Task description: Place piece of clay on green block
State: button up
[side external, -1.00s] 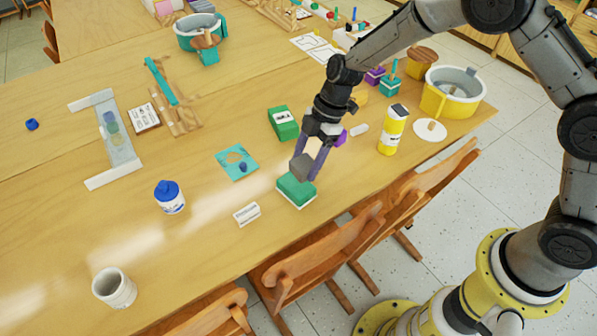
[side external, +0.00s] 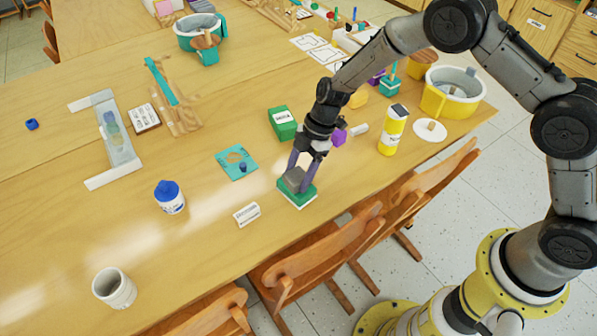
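The piece of clay (side external: 294,179) is a small grey lump between the fingers of my gripper (side external: 302,177). The fingers are on both sides of it and look shut on it. The green block (side external: 300,198), with a pale lower layer, lies on the table near its front edge. The clay is over the top of the green block and appears to touch it. My gripper points down and hides part of the block's top.
A green labelled box (side external: 283,123) and a teal square (side external: 237,162) lie behind. A white labelled card (side external: 247,214) is left of the block. A purple piece (side external: 339,137) and a yellow bottle (side external: 393,130) stand right. Chairs (side external: 322,252) line the front edge.

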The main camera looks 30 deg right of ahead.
jog(key=o, duration=0.4)
jog(key=shift+o, duration=0.2)
jog(key=s+d+r+m+t, duration=0.15)
jog(key=d+r, duration=0.25)
jog(key=r, duration=0.6)
jog(key=s+d+r+m, duration=0.2)
jog(key=s+d+r, duration=0.15)
jog(key=r, duration=0.65)
jog(key=s+d+r+m+t+h, duration=0.1)
jog(key=s+d+r+m, duration=0.1)
jog(key=s, duration=0.6)
jog(key=s+d+r+m+t+h, duration=0.1)
jog(key=s+d+r+m+h, duration=0.1)
jog(key=s+d+m, duration=0.3)
jog(key=s+d+r+m+t+h, duration=0.1)
jog(key=s+d+r+m+t, duration=0.1)
jog(key=s+d+r+m, duration=0.2)
jog(key=s+m, duration=0.3)
jog(key=s, duration=0.4)
jog(key=shift+s+d, duration=0.2)
jog(key=shift+s, duration=0.2)
